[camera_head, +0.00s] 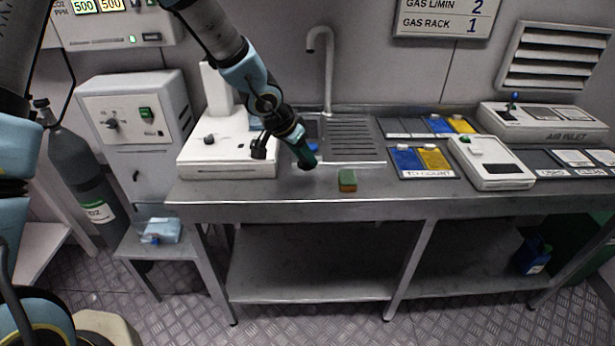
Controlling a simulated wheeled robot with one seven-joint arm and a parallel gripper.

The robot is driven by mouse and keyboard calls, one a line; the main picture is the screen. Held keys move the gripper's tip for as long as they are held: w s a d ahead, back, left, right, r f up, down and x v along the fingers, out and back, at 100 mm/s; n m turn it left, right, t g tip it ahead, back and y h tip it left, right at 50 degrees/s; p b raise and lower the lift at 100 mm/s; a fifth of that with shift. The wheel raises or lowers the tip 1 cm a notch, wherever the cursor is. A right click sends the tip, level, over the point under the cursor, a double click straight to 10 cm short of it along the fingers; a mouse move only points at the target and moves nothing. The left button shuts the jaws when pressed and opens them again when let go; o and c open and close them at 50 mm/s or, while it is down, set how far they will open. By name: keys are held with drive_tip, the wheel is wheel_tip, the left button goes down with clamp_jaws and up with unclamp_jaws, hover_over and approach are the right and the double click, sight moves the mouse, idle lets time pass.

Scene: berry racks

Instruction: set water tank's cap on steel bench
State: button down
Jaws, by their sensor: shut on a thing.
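The steel bench (300,186) runs across the middle of the view, with a grey top and a lower shelf. My gripper (306,161) comes down from the upper left and is low over the bench top, just in front of the sink. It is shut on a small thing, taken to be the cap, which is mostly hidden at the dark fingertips. A bit of blue (313,147) shows right beside the fingers; I cannot tell whether it is held or lies behind. I cannot make out for sure which thing is the water tank.
A green and tan sponge-like block (347,180) lies right of my gripper. A white machine (205,160) stands left, the tap (328,75) behind. Blue and yellow trays (420,160) and a white device (492,165) are right. The front strip of bench is mostly clear.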

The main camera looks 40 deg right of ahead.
drive_tip(key=shift+f+b, duration=0.45)
drive_tip(key=shift+f, duration=2.45)
drive_tip(key=shift+f, duration=0.1)
drive_tip(key=shift+c, duration=2)
unclamp_jaws()
drive_tip(key=p+v, duration=0.2)
drive_tip(key=v, duration=1)
